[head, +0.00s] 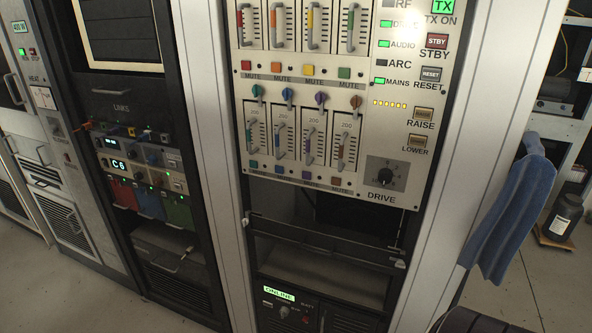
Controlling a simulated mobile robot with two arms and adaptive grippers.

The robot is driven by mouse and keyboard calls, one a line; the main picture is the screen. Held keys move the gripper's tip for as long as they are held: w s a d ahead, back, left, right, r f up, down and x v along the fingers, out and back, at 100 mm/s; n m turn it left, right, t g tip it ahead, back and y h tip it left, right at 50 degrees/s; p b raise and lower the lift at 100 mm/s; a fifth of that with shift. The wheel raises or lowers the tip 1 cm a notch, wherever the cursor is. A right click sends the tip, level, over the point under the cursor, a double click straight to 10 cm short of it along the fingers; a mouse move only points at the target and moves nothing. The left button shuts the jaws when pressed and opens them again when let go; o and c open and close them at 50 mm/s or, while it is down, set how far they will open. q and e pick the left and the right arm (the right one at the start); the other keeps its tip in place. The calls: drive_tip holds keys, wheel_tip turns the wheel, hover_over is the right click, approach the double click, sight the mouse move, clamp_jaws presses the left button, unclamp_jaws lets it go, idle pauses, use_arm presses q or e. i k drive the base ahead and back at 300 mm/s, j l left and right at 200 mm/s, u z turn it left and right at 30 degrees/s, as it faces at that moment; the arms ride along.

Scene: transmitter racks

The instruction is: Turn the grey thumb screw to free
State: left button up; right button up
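The tall open rack (330,235) stands in front of me. Its light panel carries sliders, coloured knobs and a dark DRIVE dial (385,171). Below the panel, a dark slide rail or drawer front (325,240) crosses the rack. A small grey fitting (400,264) sits at its right end and another (246,221) at its left end. Either could be the grey thumb screw, but they are too small for me to tell, and I cannot see how they are turned.
A lower unit with a green ONLINE display (279,294) is at the rack's bottom. A blue cloth (512,215) hangs at the right. A black jar (566,216) stands beyond it. Another rack (150,180) with cables and coloured modules is at the left. Some floor (525,285) is bare.

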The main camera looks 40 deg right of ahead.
sight(400, 264)
drive_tip(key=z, duration=1.55)
